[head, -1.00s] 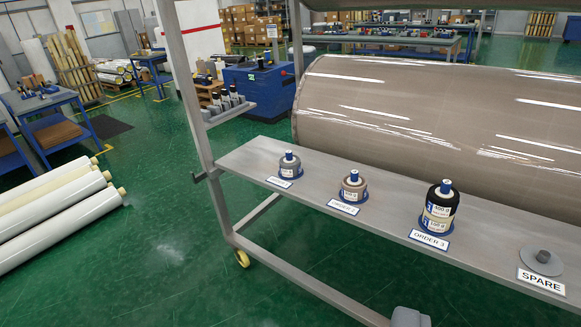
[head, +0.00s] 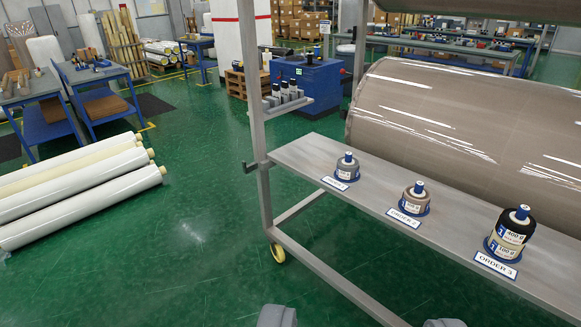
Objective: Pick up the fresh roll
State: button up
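No roll in view is marked as fresh. A large brown roll in shiny clear wrap (head: 470,125) lies on the metal rack at the right, its right end cut off by the picture edge. Several long white and cream rolls (head: 85,190) lie side by side on the floor at the left. The two grey fingertips of my gripper (head: 361,321) just show at the bottom edge, wide apart, with nothing seen between them. They are well short of every roll.
A rack post (head: 258,130) stands mid-picture. Blue tables (head: 95,75) stand at the back left. Green floor (head: 190,230) is clear between rolls and rack.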

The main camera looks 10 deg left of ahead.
aim_at(347, 166)
jog(key=u, duration=0.7)
jog(key=i, duration=2.7)
jog(key=z, duration=2.15)
jog(key=i, duration=1)
jog(key=u, duration=0.05)
